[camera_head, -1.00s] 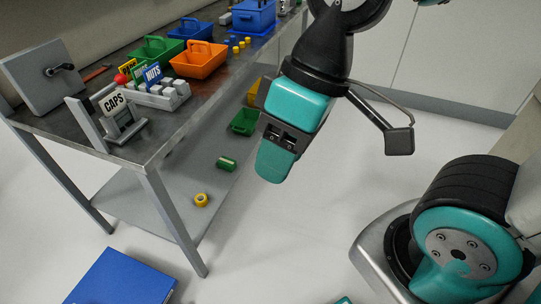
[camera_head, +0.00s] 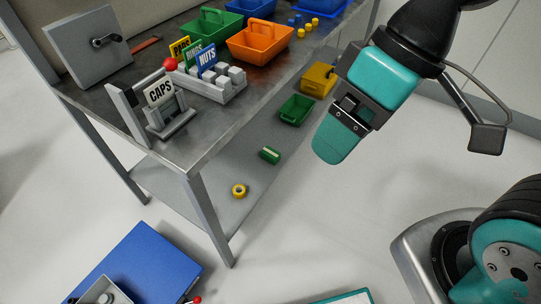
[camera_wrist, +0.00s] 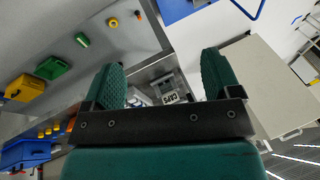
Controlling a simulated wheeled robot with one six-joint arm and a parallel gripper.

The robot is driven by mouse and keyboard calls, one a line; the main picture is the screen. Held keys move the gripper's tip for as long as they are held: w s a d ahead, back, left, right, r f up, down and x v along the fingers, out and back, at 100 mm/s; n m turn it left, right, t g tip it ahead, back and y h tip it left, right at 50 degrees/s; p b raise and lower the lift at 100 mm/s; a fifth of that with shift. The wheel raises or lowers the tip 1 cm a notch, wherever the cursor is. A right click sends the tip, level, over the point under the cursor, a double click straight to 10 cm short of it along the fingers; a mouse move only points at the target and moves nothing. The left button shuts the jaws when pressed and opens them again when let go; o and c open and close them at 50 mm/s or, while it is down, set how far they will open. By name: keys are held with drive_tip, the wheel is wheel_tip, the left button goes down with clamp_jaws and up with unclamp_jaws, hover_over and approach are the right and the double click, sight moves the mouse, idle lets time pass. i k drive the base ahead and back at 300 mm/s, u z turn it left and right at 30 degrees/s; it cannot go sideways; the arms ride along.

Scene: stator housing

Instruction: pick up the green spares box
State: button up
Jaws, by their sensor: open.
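Several green things show, and no label marks one as the spares box. An open green bin (camera_head: 297,109) stands on the lower shelf, and it also shows in the wrist view (camera_wrist: 52,67). A small green block-like box (camera_head: 269,154) with a pale stripe lies nearer on that shelf, also in the wrist view (camera_wrist: 82,40). A green handled tote (camera_head: 218,24) stands on the tabletop. My gripper (camera_head: 337,142) is in the air to the right of the shelf, apart from all of them. In the wrist view its two fingers (camera_wrist: 163,65) are spread and empty.
The metal table (camera_head: 190,147) carries an orange tote (camera_head: 260,42), a CAPS sign (camera_head: 159,90) and a grey block rack (camera_head: 216,88). A yellow bin (camera_head: 317,80) and a yellow ring (camera_head: 239,190) are on the lower shelf. Floor right of the table is open.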

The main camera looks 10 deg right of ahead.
sight(272, 157)
drive_tip(key=z, duration=1.5)
drive_tip(key=i, duration=2.35)
drive_tip(key=u, duration=3.55)
